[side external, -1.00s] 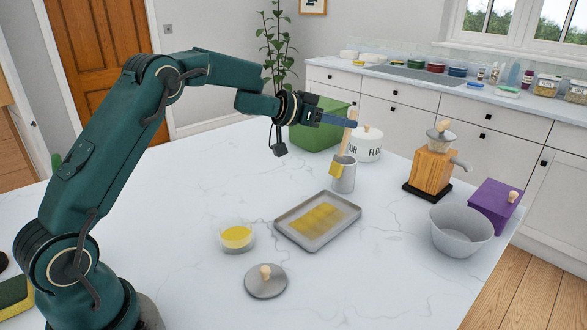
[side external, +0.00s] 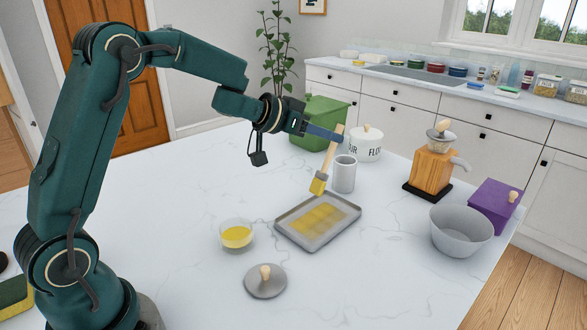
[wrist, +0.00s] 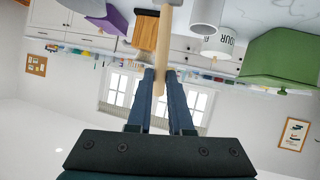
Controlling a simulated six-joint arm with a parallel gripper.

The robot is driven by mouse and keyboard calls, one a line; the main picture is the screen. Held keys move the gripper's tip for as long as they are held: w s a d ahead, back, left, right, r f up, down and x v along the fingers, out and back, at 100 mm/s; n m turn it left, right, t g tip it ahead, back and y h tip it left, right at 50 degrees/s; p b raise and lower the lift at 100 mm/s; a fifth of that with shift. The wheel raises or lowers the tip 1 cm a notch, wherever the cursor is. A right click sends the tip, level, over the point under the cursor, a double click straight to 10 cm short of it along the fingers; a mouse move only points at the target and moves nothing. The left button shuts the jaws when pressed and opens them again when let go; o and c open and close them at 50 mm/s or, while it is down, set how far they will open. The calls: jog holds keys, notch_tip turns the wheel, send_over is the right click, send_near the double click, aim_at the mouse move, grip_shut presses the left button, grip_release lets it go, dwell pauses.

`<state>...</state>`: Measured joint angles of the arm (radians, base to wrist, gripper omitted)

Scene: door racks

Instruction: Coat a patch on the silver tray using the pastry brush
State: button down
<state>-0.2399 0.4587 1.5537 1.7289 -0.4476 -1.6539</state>
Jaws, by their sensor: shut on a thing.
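My gripper (side external: 333,137) is shut on the wooden handle of the pastry brush (side external: 330,160). The brush is tilted, with its yellow bristle end pointing down and to the left, above the back edge of the silver tray (side external: 287,237). In the wrist view the pale handle (wrist: 164,50) runs between my blue fingers; the bristles are out of that view. The silver tray lies flat on the counter with a yellow coated area across its middle. A clear bowl of yellow liquid (side external: 236,235) stands left of the tray.
A grey cup (side external: 344,175) stands just right of the brush. Behind are a white flour canister (side external: 366,146) and a green bin (side external: 318,115). A wooden grinder (side external: 430,172), grey bowl (side external: 461,232) and purple box (side external: 493,205) stand right. A knobbed lid (side external: 265,284) lies in front.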

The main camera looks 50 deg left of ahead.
jog(key=s+d+r+g, duration=0.1)
jog(key=s+d+r, duration=0.2)
jog(key=s+r, duration=0.1)
jog(key=shift+h, duration=0.3)
jog(key=shift+a+f, duration=0.2)
jog(key=shift+f, duration=2.25)
jog(key=shift+r+m, duration=0.1)
jog(key=shift+m, duration=0.2)
jog(key=shift+f, duration=3.2)
jog(key=shift+w, duration=6.65)
jog(key=shift+s, duration=6.55)
notch_tip(320, 180, up, 7)
jog(key=shift+s+r, duration=0.15)
